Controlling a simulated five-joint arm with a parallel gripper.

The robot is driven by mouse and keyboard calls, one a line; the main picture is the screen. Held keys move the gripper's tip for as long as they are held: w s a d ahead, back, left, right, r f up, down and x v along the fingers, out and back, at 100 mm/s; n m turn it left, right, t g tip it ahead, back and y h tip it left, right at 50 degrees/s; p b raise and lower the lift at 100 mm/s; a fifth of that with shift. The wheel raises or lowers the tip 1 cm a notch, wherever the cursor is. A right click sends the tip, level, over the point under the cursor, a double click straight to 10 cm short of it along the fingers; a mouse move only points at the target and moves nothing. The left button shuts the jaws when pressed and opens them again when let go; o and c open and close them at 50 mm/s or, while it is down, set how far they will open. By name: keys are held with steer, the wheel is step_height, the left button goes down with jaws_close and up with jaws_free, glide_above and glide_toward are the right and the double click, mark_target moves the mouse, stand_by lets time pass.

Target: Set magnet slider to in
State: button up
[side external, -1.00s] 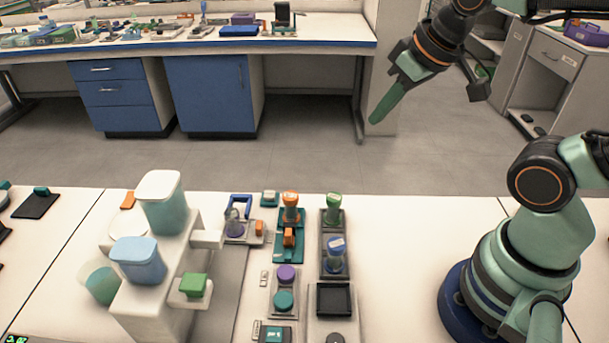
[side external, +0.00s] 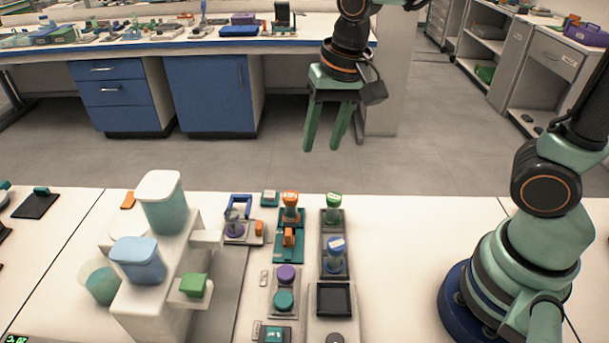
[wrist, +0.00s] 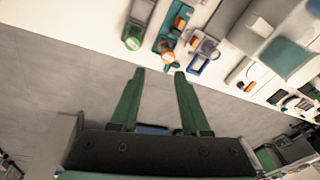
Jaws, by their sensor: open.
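No legible label marks the magnet slider. A teal panel (side external: 289,253) on the bench carries an orange block (side external: 289,238) and an orange-topped knob (side external: 290,200); it also shows in the wrist view (wrist: 178,22). Beside it, a dark panel (side external: 322,268) carries a green-topped knob (side external: 333,204) and a blue-topped knob (side external: 335,252). Left of the teal panel, another small unit has a blue frame (side external: 238,203) and an orange block (side external: 260,228). My gripper (side external: 321,148) is open and empty, pointing down, high above and apart from the controls. Its green fingers show in the wrist view (wrist: 160,72).
The white microscope body (side external: 150,310) with teal and blue containers stands left of the controls. Purple and teal knobs (side external: 284,300) sit nearer the front. Bare white bench (side external: 400,240) lies right of the panels. A second bench (side external: 320,40) stands behind.

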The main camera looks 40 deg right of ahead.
mark_target(288, 231)
steer(key=w+a+f+m+g, duration=0.2)
steer(key=a+f+m, duration=0.2)
steer(key=a+f, duration=0.3)
steer(key=shift+h, duration=0.3)
steer(key=f, duration=1.1)
steer(key=shift+s+a+f, duration=0.1)
steer(key=shift+s+f, duration=0.1)
jaws_close()
stand_by(0.6)
